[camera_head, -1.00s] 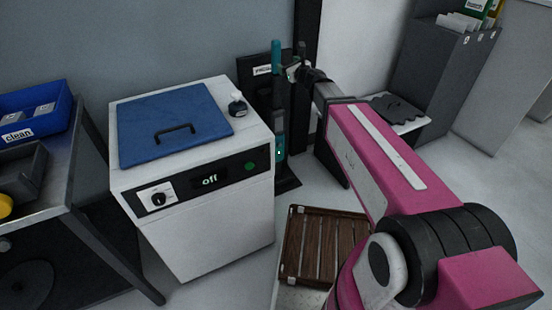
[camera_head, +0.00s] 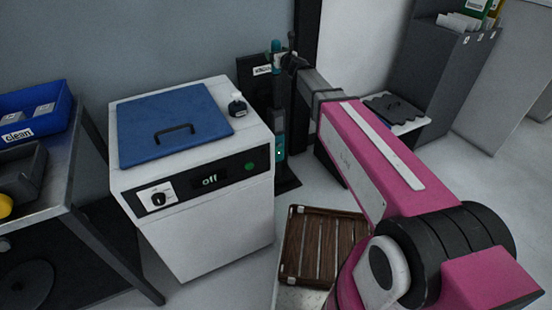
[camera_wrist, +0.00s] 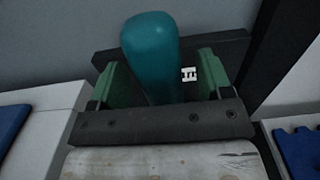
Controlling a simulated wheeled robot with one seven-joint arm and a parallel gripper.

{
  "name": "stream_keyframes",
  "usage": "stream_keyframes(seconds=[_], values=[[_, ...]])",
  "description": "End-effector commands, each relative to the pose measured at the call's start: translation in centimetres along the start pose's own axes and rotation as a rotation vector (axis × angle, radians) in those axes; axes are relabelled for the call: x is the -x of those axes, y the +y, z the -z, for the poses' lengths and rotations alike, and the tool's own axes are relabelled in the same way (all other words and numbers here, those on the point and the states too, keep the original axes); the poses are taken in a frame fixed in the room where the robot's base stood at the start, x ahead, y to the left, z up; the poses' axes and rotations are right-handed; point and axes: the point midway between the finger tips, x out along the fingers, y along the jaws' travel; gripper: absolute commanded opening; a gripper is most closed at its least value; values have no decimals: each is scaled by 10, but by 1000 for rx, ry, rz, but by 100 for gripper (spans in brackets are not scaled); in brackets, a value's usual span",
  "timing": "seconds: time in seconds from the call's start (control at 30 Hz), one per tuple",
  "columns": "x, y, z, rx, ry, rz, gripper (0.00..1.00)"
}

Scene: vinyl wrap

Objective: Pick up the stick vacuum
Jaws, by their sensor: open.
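The stick vacuum (camera_head: 279,145) stands upright at its dark stand by the back wall, right of the white machine. Its teal handle top (camera_wrist: 151,50) rises between the two green fingers in the wrist view. My gripper (camera_wrist: 160,78) is open, with one finger on each side of the handle. I cannot tell whether either finger touches it. In the head view my gripper (camera_head: 285,62) is at the upper part of the vacuum and is partly hidden by my wrist.
A white machine (camera_head: 205,235) with a blue lid (camera_head: 172,122) and a small bottle (camera_head: 238,105) stands close on the left. A dark post (camera_head: 308,35) is just behind on the right. A wooden slatted rack (camera_head: 322,248) lies in front. A grey cabinet (camera_head: 440,75) stands farther right.

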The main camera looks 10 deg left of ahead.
Motion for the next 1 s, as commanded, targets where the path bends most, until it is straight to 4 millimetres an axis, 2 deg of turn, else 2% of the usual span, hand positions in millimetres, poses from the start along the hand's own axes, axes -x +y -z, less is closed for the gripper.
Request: stream_keyframes(seconds=[0.03,0.13,0.4,0.47,0.6,1.0], values=[[-12,-1,0,0,0,-1,72],[-24,-1,0,0,0,-1,72],[-26,0,0,0,0,0,72],[-26,0,0,0,0,0,56],[-26,0,0,0,0,0,10],[-23,0,-5,-1,-2,-1,9]])
